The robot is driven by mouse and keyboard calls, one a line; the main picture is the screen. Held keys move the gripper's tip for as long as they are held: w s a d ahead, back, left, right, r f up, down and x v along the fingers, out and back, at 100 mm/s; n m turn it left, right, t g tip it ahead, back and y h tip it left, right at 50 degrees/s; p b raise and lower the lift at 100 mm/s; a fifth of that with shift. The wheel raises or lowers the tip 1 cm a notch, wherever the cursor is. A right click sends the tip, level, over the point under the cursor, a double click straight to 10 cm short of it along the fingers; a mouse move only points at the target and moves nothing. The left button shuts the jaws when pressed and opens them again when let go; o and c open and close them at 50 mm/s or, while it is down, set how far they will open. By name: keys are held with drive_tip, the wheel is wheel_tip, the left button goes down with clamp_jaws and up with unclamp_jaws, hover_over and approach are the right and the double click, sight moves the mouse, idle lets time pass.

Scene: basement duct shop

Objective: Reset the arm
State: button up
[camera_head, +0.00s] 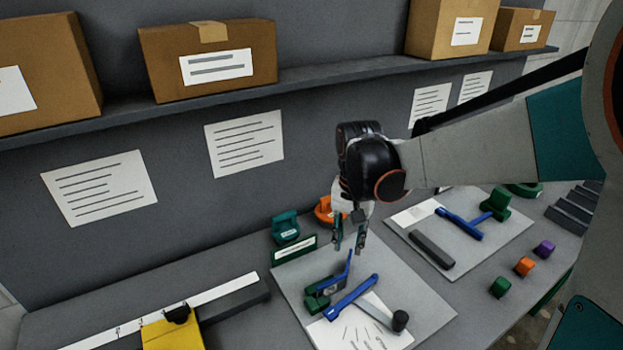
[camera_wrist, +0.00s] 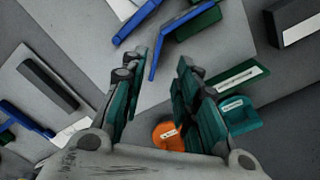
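My gripper (camera_head: 349,240) hangs from my arm above the back edge of the left light-grey mat on the workbench, its fingers pointing down. In the wrist view its two green fingers (camera_wrist: 158,85) stand apart with nothing between them, so it is open and empty. A blue-handled tool with green parts (camera_head: 318,300) lies below and in front of the fingers, one blue handle sticking up near them. It shows in the wrist view as blue and green pieces (camera_wrist: 185,22) beyond the fingertips. The gripper appears apart from it.
Behind the mat (camera_head: 428,296) stand a teal object (camera_head: 286,228) and an orange object (camera_head: 325,209). A second mat (camera_head: 480,252) on the right holds tools. Purple (camera_head: 544,249), orange (camera_head: 524,266) and green (camera_head: 500,287) blocks lie nearby. A shelf (camera_head: 330,75) with boxes runs along the wall.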

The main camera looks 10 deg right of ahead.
drive_tip(key=s+r+n+t, duration=0.2)
drive_tip(key=s+r+t, duration=0.1)
drive_tip(key=s, duration=0.4)
drive_tip(key=s+r+n+t, duration=0.3)
drive_tip(key=s+r+t, duration=0.1)
drive_tip(key=s, duration=0.4)
drive_tip(key=shift+r, duration=0.25)
